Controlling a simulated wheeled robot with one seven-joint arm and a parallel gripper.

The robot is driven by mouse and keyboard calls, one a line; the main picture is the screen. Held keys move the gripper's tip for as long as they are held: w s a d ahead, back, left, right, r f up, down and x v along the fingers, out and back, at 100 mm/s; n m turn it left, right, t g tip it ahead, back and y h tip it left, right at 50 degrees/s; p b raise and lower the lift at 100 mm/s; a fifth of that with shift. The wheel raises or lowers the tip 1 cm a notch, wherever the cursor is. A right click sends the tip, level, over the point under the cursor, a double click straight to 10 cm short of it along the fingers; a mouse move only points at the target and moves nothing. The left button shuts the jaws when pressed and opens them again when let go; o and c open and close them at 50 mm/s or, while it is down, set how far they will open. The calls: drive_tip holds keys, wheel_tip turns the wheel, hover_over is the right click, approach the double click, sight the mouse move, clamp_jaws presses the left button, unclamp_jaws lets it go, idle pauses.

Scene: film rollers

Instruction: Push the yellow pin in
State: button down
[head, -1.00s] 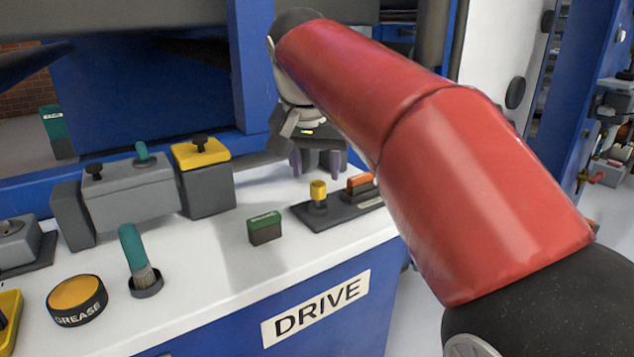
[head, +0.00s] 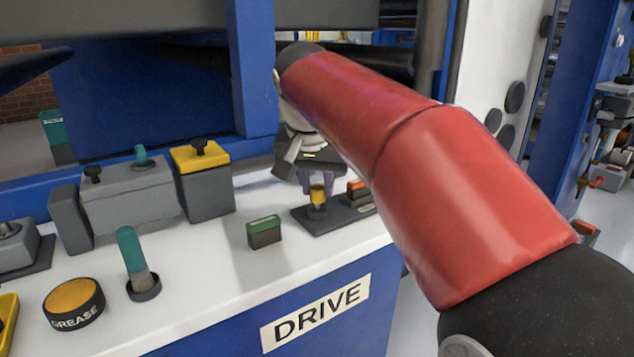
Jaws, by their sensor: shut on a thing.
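The yellow pin (head: 317,194) stands upright on a dark base plate (head: 338,221), at the right end of the white bench top. My gripper (head: 318,184) points down at it, with its purple fingers shut on the upper part of the pin. The fingers are partly hidden behind the pin and small in view, so the exact contact is hard to see. An orange-topped block (head: 358,188) sits on the same base plate, just right of the pin, partly hidden by my red arm.
A green-topped block (head: 264,232) stands left of the base plate. A grey box with a yellow lid (head: 203,178), a brush in a cup (head: 138,264) and a grease tin (head: 73,305) stand farther left. A blue upright (head: 252,70) rises behind the bench.

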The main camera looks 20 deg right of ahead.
drive_tip(key=shift+f+b, duration=0.55)
drive_tip(key=shift+f, duration=0.35)
drive_tip(key=shift+r, duration=0.1)
drive_tip(key=c, duration=1.2)
unclamp_jaws()
drive_tip(key=shift+o, duration=0.2)
drive_tip(key=p+v, duration=0.1)
drive_tip(key=v, duration=0.6)
drive_tip(key=shift+s+r+p, duration=0.15)
drive_tip(key=shift+r+p, duration=0.15)
drive_tip(key=shift+r, duration=0.05)
drive_tip(key=shift+a, duration=0.1)
